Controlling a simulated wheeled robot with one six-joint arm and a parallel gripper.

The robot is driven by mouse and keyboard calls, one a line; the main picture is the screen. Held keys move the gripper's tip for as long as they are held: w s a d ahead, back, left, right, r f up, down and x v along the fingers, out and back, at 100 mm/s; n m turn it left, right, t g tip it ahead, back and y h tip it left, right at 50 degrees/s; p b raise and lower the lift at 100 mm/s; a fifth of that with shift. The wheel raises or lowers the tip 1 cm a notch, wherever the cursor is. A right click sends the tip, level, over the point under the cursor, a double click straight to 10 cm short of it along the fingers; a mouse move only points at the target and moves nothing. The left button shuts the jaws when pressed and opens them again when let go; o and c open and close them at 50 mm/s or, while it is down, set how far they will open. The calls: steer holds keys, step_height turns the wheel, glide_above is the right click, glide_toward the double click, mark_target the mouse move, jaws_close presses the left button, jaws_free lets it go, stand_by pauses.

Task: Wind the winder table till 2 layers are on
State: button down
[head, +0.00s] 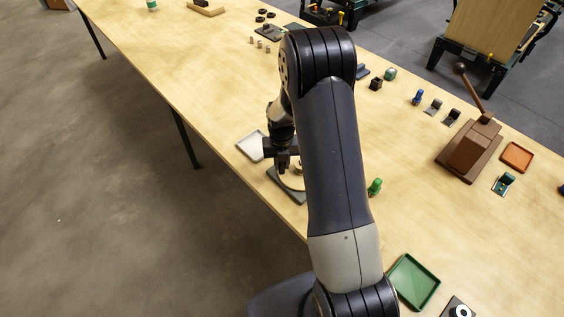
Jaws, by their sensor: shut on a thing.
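The winder table (291,197) is a dark grey-green base with a pale round part on top, near the front edge of the wooden table. My gripper (283,168) points down over its far left part and is shut on a part of it. The held part is hidden by the fingers, so I cannot tell its shape. My arm hides the right side of the winder table. I cannot make out any wound layers or count them from here.
A white tray (252,146) lies just left of my gripper. A green knobbed piece (375,186) stands right of my arm. A green tray (414,282) lies lower right. A brown lever press (468,150) and an orange tray (517,156) are farther right.

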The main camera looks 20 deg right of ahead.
steer(key=shift+s+f, duration=0.1)
steer(key=shift+s, duration=0.05)
steer(key=c, duration=1.3)
jaws_free()
step_height(320, 180, up, 11)
steer(key=shift+a+f+b, duration=0.1)
steer(key=shift+b, duration=0.8)
steer(key=shift+c, duration=0.2)
